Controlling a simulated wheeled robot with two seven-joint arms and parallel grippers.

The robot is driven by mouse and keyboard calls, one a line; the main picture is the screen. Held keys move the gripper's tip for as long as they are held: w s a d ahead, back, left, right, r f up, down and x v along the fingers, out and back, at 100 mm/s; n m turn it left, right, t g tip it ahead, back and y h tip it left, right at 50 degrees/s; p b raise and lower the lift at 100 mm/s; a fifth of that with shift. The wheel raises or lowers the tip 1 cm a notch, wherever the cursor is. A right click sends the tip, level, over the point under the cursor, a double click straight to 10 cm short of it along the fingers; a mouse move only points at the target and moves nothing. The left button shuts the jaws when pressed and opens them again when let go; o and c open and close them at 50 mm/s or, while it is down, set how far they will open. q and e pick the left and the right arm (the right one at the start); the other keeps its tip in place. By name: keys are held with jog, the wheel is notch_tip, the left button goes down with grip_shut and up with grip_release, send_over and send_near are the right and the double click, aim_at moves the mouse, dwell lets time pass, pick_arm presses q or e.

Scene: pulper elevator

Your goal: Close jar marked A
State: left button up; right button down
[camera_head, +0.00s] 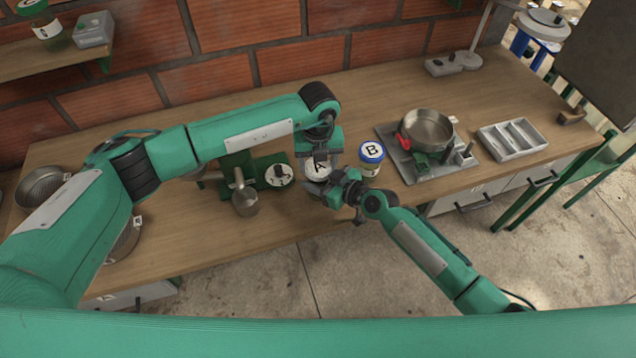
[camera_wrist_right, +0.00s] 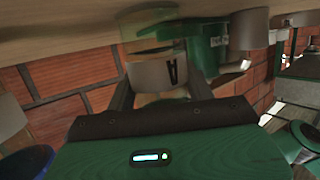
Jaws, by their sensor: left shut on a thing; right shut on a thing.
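The jar marked A (camera_head: 320,167) stands near the front of the bench, partly hidden by both grippers. Its pale side with the letter A (camera_wrist_right: 160,74) shows upside down in the right wrist view, between my right fingers. My right gripper (camera_head: 338,190) comes from the front right and is shut on the jar's side. My left gripper (camera_head: 319,160) points down from above and is shut at the top of the jar. I cannot tell whether it grips a lid or the jar itself.
The jar marked B (camera_head: 371,158), with a blue lid, stands just right of the grippers. A green device with a round white face (camera_head: 279,175) and a metal cup (camera_head: 245,203) are to the left. A pan (camera_head: 427,129) and a divided tray (camera_head: 513,139) are farther right.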

pick_arm(q)
jog(key=o, duration=1.1)
jog(key=shift+r, duration=2.25)
jog(key=shift+d, duration=0.1)
jog(key=shift+c, duration=0.4)
